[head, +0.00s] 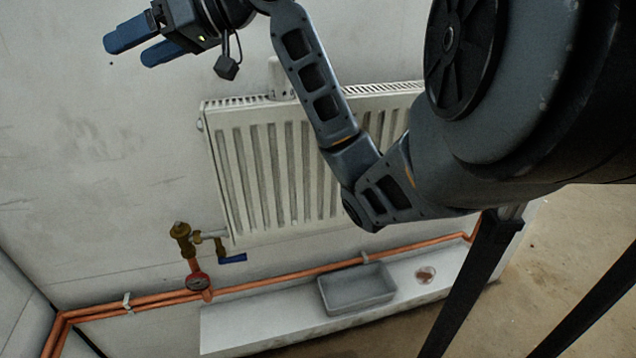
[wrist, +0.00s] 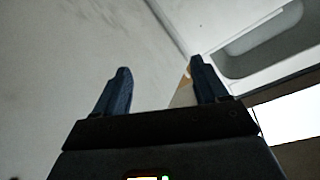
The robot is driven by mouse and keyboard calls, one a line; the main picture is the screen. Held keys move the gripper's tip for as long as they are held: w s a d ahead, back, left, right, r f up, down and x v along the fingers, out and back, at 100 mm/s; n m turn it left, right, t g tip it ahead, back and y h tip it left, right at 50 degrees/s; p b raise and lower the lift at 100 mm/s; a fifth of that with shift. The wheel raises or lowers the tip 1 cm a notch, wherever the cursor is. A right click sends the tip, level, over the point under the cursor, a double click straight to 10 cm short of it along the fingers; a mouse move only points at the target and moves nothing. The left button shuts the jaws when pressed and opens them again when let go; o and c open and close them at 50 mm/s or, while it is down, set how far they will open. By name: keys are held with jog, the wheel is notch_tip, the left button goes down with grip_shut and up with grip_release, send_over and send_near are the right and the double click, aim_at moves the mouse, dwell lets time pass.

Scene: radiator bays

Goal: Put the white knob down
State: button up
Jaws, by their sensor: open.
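My gripper (head: 130,48) is at the upper left of the head view, its two blue fingers apart and pointing left, high in front of the wall. It also shows in the wrist view (wrist: 160,72), with nothing held between the fingers. A pale, blocky thing (head: 280,78) stands at the radiator's top edge, partly behind my arm; I cannot tell if it is the white knob. No other white knob shows clearly. The brass valve (head: 181,234) at the radiator's lower left has no white knob on it.
The white radiator (head: 265,175) hangs on the wall. A blue lever (head: 232,258), a red-rimmed gauge (head: 197,281) and copper pipes (head: 320,270) lie below. A grey tray (head: 357,290) and a small round dish (head: 426,274) rest on the white ledge (head: 250,325), whose left part is clear.

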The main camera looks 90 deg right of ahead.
jog(key=w+a+f+m+t+h, duration=0.1)
jog(key=w+a+f+m+t, duration=0.15)
jog(key=a+f, duration=0.55)
jog(key=w+a+f+m+t+h, duration=0.2)
jog(key=w+a+f+m, duration=0.15)
jog(key=a+f, duration=0.45)
jog(key=s+a+f+g+h, duration=0.1)
jog(key=s+a+f+g, duration=0.1)
jog(key=s+a+f, duration=0.65)
jog(key=s+a+f+n+y, duration=0.1)
jog(key=s+a+n, duration=0.1)
jog(key=s, duration=0.5)
jog(key=s+a+f+n+g, duration=0.1)
jog(key=s+a+f+n, duration=0.1)
jog(key=s+n, duration=0.3)
jog(key=s+a+f+n+g+y, duration=0.1)
jog(key=s+a+n, duration=0.1)
jog(key=s, duration=0.9)
jog(key=shift+s+a+f+n+y, duration=0.15)
jog(key=shift+a+f+n+y, duration=0.15)
jog(key=shift+n, duration=0.5)
